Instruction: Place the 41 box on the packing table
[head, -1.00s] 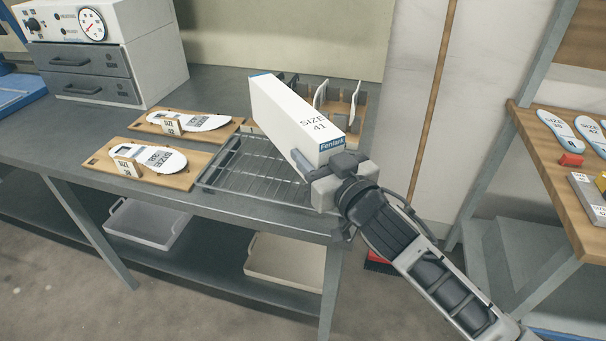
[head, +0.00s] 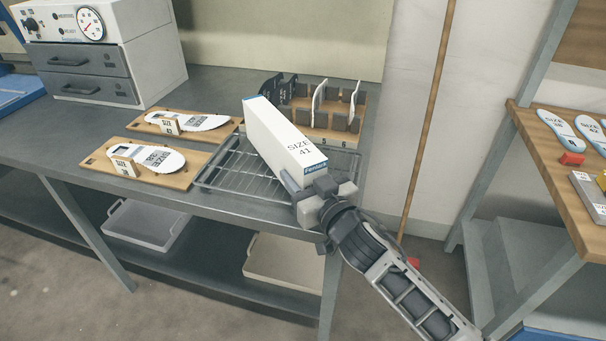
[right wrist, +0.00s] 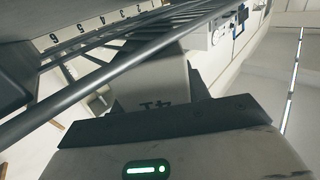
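The white 41 box (head: 280,140), marked "SIZE 41" with a blue label on its near end, is over the wire rack (head: 225,178) on the grey table (head: 130,212). My right gripper (head: 302,187) is shut on its near end. Whether its underside touches the rack cannot be told. In the right wrist view, the box (right wrist: 158,85) shows an upside-down "41" beyond my gripper (right wrist: 165,120), with rack bars close by. My left gripper is not in view.
A wooden rack (head: 345,130) with upright dark and white pieces stands behind the box. Two wooden boards (head: 185,178) with insoles lie left of the wire rack. A grey drawer unit (head: 85,75) stands at the back left. A wooden shelf (head: 550,130) is at the right.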

